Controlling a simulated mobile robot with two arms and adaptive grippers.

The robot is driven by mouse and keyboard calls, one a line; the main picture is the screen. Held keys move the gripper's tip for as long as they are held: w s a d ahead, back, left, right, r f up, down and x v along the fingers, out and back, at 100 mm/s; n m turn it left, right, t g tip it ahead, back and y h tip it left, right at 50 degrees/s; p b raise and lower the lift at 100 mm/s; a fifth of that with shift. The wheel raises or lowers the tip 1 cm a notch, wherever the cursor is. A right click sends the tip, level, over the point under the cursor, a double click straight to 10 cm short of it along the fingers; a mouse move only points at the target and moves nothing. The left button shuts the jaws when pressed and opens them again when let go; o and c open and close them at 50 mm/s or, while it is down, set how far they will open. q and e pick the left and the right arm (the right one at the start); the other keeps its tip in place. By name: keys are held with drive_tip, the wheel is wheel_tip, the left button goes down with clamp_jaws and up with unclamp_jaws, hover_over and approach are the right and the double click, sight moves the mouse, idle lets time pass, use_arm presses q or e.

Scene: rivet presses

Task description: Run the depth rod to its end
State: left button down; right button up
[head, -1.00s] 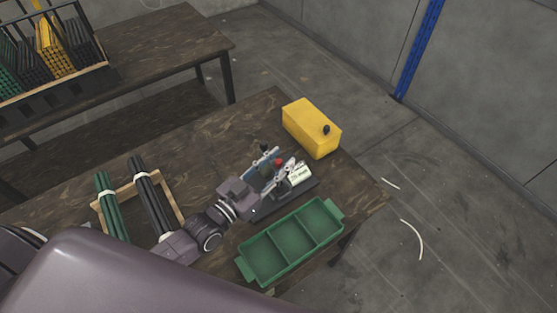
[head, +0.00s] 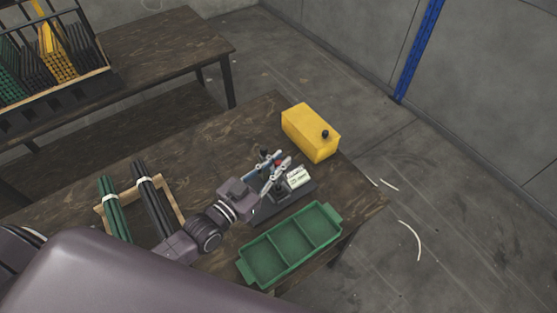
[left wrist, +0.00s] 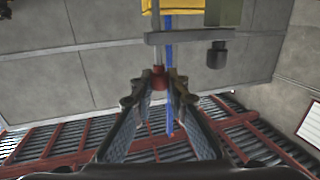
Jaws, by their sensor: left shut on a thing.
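The rivet press (head: 305,187) stands on the brown table, with a dark base and a white label (head: 298,178). My left gripper (head: 277,170) reaches over it from the left and hides part of it. In the left wrist view, a red knob (left wrist: 158,77) on a thin pale rod (left wrist: 157,52) sits between the tips of my left gripper (left wrist: 156,88), which is shut on it. A grey crossbar (left wrist: 190,38) lies beyond the knob. I cannot read how far the rod has run. My right gripper is not in view.
A green three-part tray (head: 291,244) lies close in front of the press. A yellow box (head: 310,132) with a black knob stands behind it. Green and black rod bundles lie in a wooden rack (head: 176,204) at the left. Bare tabletop (head: 200,160) lies behind the arm.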

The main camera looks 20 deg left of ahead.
use_arm(q)
drive_tip(key=shift+w+r, duration=0.1)
drive_tip(key=shift+r, duration=0.3)
drive_tip(key=c, duration=2.2)
unclamp_jaws()
drive_tip(key=shift+c, duration=0.2)
drive_tip(key=o, duration=0.4)
drive_tip(key=shift+f, duration=0.1)
drive_tip(key=shift+s+a+f, duration=0.1)
drive_tip(key=shift+s+a, duration=0.05)
drive_tip(key=shift+s, duration=0.2)
drive_tip(key=v, duration=1.1)
drive_tip(key=shift+s, duration=0.25)
